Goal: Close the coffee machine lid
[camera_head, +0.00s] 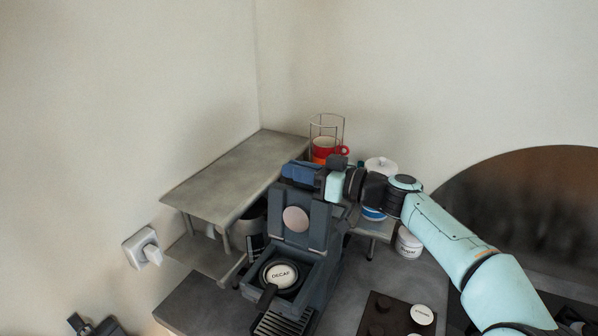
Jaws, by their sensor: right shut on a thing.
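The dark blue-grey coffee machine (321,277) stands on the counter in the middle. Its lid (294,236) is up, with a pale round disc on its inner face. A round piece marked DECAF (281,276) lies in the black-handled holder below the open lid. My right gripper (318,176) is at the top edge of the raised lid and is shut on it; the exact contact is hard to see. A dark shape cut off at the bottom left (94,326) looks like my left gripper, and its jaws cannot be made out.
A grey two-level shelf (228,183) stands close on the left. A red cup (323,148) in a wire rack and a white-lidded jar (381,167) stand behind my right gripper. A white tub (408,243) and a dark tray (384,316) are to the right.

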